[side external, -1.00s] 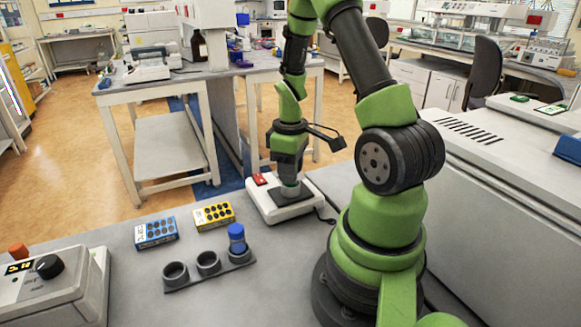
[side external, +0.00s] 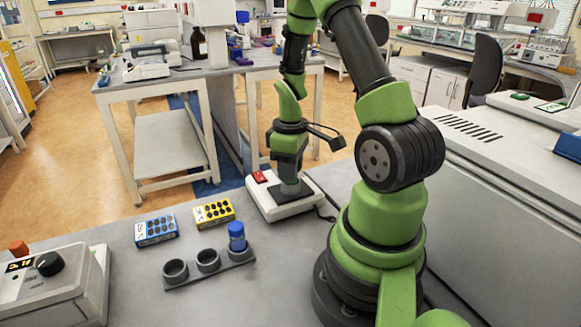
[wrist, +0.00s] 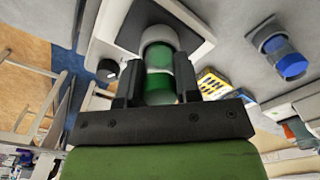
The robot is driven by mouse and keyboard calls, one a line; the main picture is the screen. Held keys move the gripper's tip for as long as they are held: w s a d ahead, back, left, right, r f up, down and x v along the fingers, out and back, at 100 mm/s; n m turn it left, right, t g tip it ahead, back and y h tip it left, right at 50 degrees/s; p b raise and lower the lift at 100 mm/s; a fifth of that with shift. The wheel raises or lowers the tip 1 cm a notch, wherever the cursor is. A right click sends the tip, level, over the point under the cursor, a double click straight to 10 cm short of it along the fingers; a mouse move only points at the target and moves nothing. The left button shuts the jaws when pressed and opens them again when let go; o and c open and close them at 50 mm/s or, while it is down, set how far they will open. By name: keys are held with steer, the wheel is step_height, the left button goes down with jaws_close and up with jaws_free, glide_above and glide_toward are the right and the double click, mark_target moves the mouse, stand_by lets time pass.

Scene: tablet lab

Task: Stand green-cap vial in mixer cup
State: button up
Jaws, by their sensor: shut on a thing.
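The green-cap vial (wrist: 158,58) is held between the fingers of my gripper (wrist: 158,80) in the wrist view. A pale grey ring, which looks like the mixer cup (wrist: 158,33), surrounds its far end; how deep the vial sits cannot be told. In the side view my gripper (side external: 289,174) points straight down over the mixer (side external: 270,210), a white base with a dark plate and a red switch. Little of the vial shows there, as the fingers and cup hide it.
A dark three-cup rack (side external: 207,275) holds a blue-capped vial (side external: 237,236) in its right cup; the other two are empty. A blue box (side external: 156,231) and a yellow box (side external: 214,213) lie behind. A dial device (side external: 50,285) stands at left.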

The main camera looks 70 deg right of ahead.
steer(key=o, duration=1.4)
steer(key=shift+r, duration=4.25)
steer(key=shift+a, duration=0.1)
steer(key=w+a+r+m+t, duration=0.15)
steer(key=a+r+t, duration=0.25)
steer(key=a+r, duration=0.65)
steer(key=s+a+r+t, duration=0.1)
steer(key=s+a, duration=0.1)
steer(key=a, duration=0.1)
steer(key=s+a+r+m+t+y, duration=0.1)
steer(key=s+a, duration=0.1)
steer(key=a, duration=0.1)
steer(key=s+a+r+m+t+y, duration=0.1)
steer(key=s+a, duration=0.1)
steer(key=a, duration=0.1)
steer(key=shift+s+a+r+m, duration=0.1)
steer(key=shift+a+r+m, duration=0.15)
steer(key=shift+a, duration=0.1)
